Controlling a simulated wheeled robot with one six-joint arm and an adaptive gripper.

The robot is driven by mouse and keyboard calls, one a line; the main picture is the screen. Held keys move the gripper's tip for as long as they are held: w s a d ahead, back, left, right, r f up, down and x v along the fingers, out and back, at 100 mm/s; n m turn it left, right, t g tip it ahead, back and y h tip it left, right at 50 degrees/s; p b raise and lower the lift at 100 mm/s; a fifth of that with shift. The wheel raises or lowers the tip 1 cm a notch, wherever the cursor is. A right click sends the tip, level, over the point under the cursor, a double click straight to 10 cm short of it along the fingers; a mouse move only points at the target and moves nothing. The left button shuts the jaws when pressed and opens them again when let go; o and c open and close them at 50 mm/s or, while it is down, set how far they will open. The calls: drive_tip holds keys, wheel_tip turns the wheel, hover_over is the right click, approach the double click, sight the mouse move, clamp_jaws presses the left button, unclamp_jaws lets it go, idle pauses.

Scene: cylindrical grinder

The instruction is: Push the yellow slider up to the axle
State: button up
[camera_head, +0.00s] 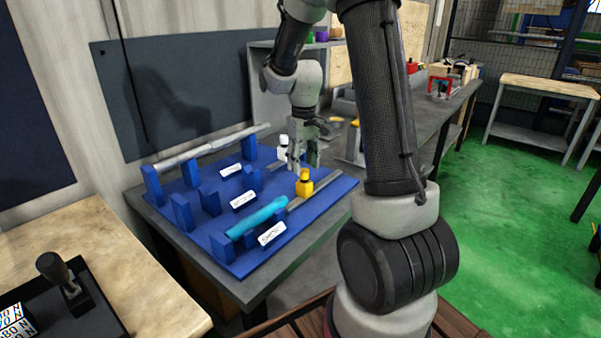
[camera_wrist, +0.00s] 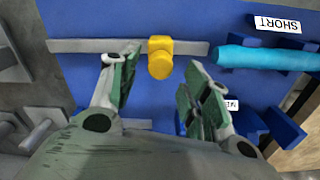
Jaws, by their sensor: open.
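The yellow slider (camera_head: 304,184) sits on a grey rail (camera_head: 318,190) on the blue board. It also shows in the wrist view (camera_wrist: 160,57), near the middle of its rail (camera_wrist: 95,46). The cyan axle (camera_head: 257,217) lies on blue supports to the left of the slider. In the wrist view the axle (camera_wrist: 268,58) is to the right, with a gap between its end and the slider.
The blue board (camera_head: 222,250) carries several blue supports, white labels such as SHORT (camera_wrist: 278,25), and a long grey axle (camera_head: 205,147) at the back. A white slider (camera_head: 283,146) stands behind my gripper. A wooden table (camera_head: 95,270) is at the front left.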

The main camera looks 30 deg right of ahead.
sight(304, 169)
drive_tip(key=shift+f, duration=1.9)
drive_tip(key=shift+c, duration=0.4)
clamp_jaws()
